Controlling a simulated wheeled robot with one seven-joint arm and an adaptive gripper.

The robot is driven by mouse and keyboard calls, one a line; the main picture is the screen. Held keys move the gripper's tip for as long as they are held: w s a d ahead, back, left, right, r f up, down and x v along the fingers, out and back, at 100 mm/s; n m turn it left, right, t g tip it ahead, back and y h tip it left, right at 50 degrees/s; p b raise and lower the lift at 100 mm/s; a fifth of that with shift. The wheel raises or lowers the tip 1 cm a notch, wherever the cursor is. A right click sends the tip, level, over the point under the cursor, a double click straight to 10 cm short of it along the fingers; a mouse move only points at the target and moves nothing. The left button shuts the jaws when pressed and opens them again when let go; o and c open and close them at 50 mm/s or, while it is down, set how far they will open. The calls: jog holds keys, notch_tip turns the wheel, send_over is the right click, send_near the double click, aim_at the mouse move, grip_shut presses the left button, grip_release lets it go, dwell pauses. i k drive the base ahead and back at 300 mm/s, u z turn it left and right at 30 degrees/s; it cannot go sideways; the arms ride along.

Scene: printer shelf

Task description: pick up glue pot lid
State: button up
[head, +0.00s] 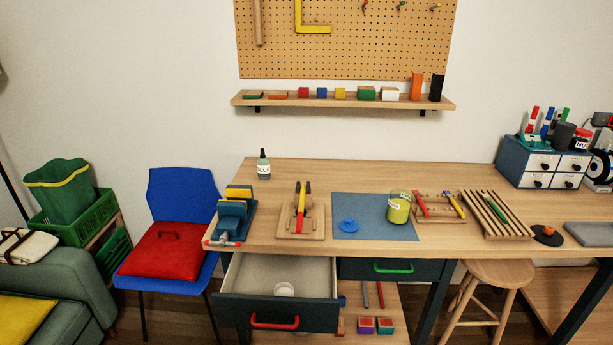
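A small blue round piece with a raised middle, which looks like the glue pot lid (348,225), lies on the grey-blue mat (370,235) on the workbench. A see-through pot with yellow-green contents and a white label (399,208) stands at the right of the mat, apart from the blue piece. It has no lid on it. A dark-capped bottle labelled GLUE (263,165) stands at the back left of the bench. My gripper is not in view.
An open drawer (305,316) with a red handle juts out below the bench front and holds a small white round thing. Wooden tool racks (300,222) stand on both sides of the mat. A blue chair (184,190) and a wooden stool (499,273) stand near the bench.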

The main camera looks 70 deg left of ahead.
aim_at(349, 225)
jog(key=u, duration=0.05)
jog(key=k, duration=0.45)
jog(key=u, duration=2.15)
